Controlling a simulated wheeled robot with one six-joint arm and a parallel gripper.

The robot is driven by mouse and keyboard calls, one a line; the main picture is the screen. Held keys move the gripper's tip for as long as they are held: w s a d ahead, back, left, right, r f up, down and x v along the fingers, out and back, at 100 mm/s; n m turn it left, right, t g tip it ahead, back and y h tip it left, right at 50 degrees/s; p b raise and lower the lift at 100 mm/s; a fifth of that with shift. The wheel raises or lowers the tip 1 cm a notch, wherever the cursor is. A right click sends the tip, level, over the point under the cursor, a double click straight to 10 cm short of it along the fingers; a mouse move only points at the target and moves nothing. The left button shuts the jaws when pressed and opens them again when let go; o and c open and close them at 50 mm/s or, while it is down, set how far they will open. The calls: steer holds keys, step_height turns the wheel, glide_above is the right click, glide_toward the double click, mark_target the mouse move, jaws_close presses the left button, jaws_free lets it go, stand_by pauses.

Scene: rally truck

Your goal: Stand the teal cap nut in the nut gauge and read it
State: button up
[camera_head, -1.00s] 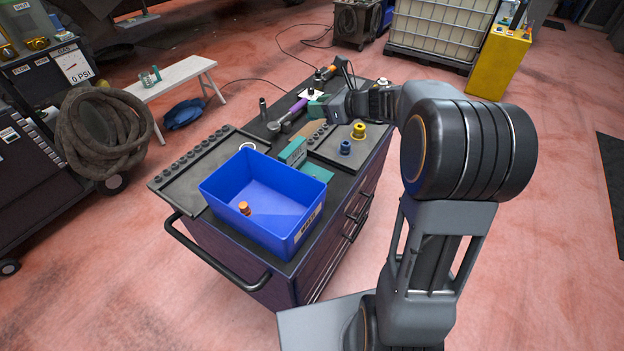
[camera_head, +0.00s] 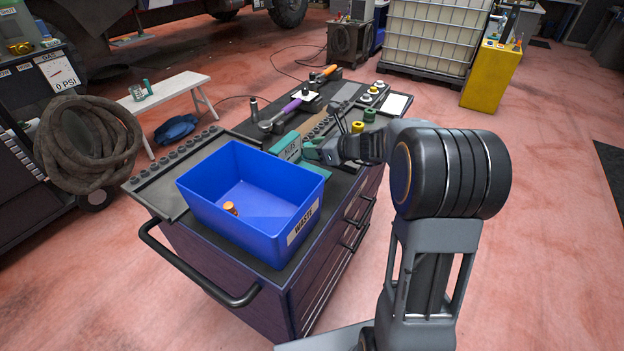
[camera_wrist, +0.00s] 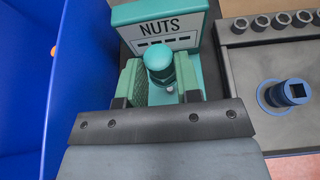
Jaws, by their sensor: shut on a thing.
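The teal cap nut (camera_wrist: 159,58) has a domed top and is held between the green pads of my gripper (camera_wrist: 160,78) in the wrist view. My gripper is shut on it. The nut gauge (camera_wrist: 158,33), a teal block with a "NUTS" label and dark slots, stands just beyond the nut. The nut overlaps the gauge's front; I cannot tell whether it touches the base. In the head view the gauge (camera_head: 289,147) stands beside the blue bin, with my gripper (camera_head: 314,151) close at its right. The nut is not distinguishable there.
The blue waste bin (camera_head: 298,222) holds an orange piece (camera_head: 231,208) and stands close left of the gripper. A blue flanged nut (camera_wrist: 290,92) sits in the right tray. Yellow (camera_head: 357,127) and green (camera_head: 370,115) nuts stand farther back. A purple-handled hammer (camera_head: 284,111) lies beyond.

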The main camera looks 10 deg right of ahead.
steer(key=shift+f+b, duration=0.35)
steer(key=shift+f, duration=3.6)
steer(key=shift+c, duration=0.4)
steer(key=o, duration=1)
steer(key=shift+o, duration=0.2)
steer(key=v, duration=1.2)
